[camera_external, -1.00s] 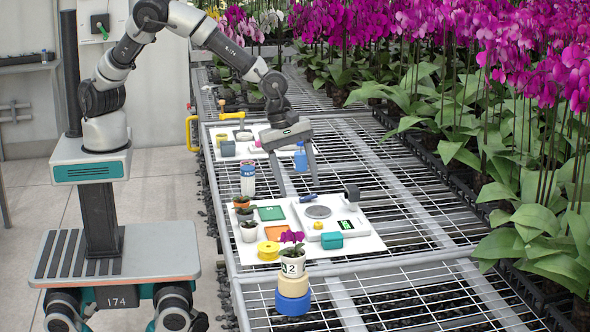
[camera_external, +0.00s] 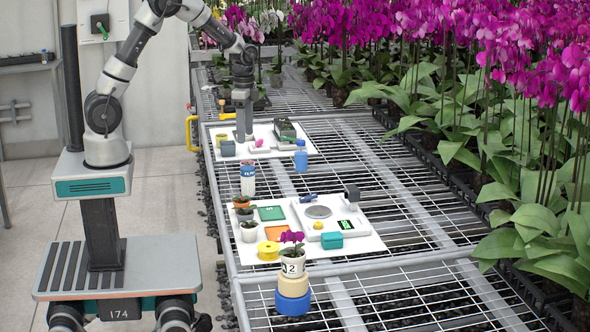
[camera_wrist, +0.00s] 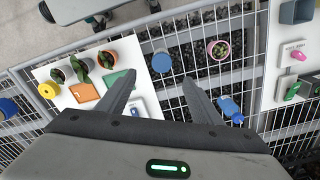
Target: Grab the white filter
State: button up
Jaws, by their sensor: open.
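No object is clearly readable as a white filter. The closest match is a white cylinder (camera_external: 247,184) with a blue lettered band, standing on the wire bench between the two white boards. In the wrist view a blue round top (camera_wrist: 161,63), seemingly the same cylinder, shows just beyond the fingertips, between their lines. My gripper (camera_external: 243,138) points down, seen nearly edge-on in the external view, overlapping the far board in the picture. In the wrist view my gripper (camera_wrist: 157,80) is open, its two fingers spread with nothing held between them.
A pink-rimmed potted plant (camera_wrist: 218,49) and a blue bottle (camera_wrist: 230,107) stand near the cylinder. The near board (camera_external: 370,243) and far board (camera_external: 300,150) carry pots and tools. Orchids line the right side. Open wire bench (camera_external: 350,165) lies right of the cylinder.

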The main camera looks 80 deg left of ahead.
send_near(251, 176)
jog(key=f, duration=0.1)
jog(key=a+f, duration=0.1)
jog(key=f, duration=0.1)
jog(key=a+f, duration=0.1)
jog(key=f, duration=0.1)
jog(key=shift+s+a+f+b, duration=0.1)
jog(key=shift+f+b, duration=0.05)
jog(key=shift+b, duration=0.25)
jog(key=shift+w+a+f, duration=0.1)
jog(key=shift+w+f, duration=0.05)
jog(key=shift+f, duration=1.3)
jog(key=shift+w+a+f, duration=0.1)
jog(key=shift+f, duration=1.35)
jog(key=c, duration=1.2)
